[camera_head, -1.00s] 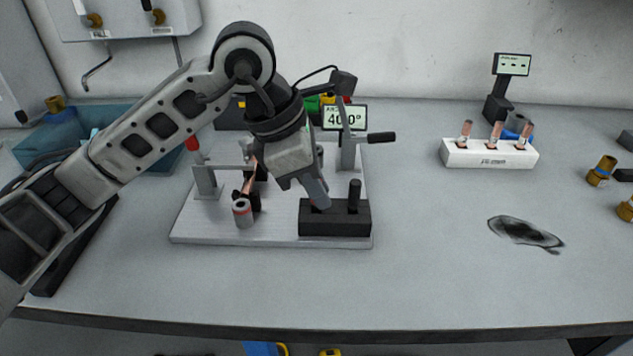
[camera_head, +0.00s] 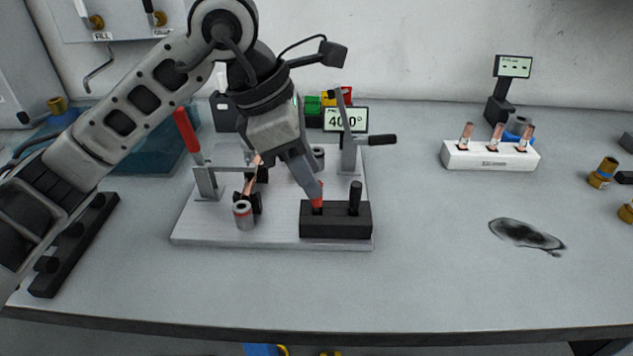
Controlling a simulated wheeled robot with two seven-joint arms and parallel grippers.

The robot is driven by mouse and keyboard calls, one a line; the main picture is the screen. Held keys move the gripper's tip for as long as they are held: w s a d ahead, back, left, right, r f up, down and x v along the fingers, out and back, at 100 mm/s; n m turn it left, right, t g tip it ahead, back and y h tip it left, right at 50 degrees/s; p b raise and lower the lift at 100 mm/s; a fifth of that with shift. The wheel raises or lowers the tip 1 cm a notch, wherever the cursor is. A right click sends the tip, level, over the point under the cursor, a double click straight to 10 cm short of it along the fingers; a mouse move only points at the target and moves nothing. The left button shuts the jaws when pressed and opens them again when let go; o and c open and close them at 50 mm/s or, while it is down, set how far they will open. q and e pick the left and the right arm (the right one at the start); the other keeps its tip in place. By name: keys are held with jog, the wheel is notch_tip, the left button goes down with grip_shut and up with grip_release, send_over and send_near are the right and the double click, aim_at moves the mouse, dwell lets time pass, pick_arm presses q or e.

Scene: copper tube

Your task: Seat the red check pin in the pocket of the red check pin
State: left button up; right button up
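The red check pin (camera_head: 318,202) stands in the left part of a black block (camera_head: 335,222) on the front right of the grey base plate. Its lower end meets the block top; I cannot tell how deep it sits. A black pin (camera_head: 355,198) stands in the pocket to its right. My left gripper (camera_head: 313,190) comes down from the upper left, with its fingertips at the upper part of the red pin. Whether the fingers grip it or are parted is hidden from this angle. My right gripper is not in view.
The base plate (camera_head: 275,235) also carries a copper tube (camera_head: 250,185), a grey cylinder with a red ring (camera_head: 243,215), a red-handled clamp (camera_head: 187,130) and a black-handled clamp (camera_head: 380,140). A white rack (camera_head: 490,156) with copper pieces stands right. The front of the table is clear.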

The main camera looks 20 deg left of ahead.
pick_arm(q)
jog(key=v, duration=0.8)
jog(key=shift+s+a+r, duration=0.1)
jog(key=shift+r, duration=0.05)
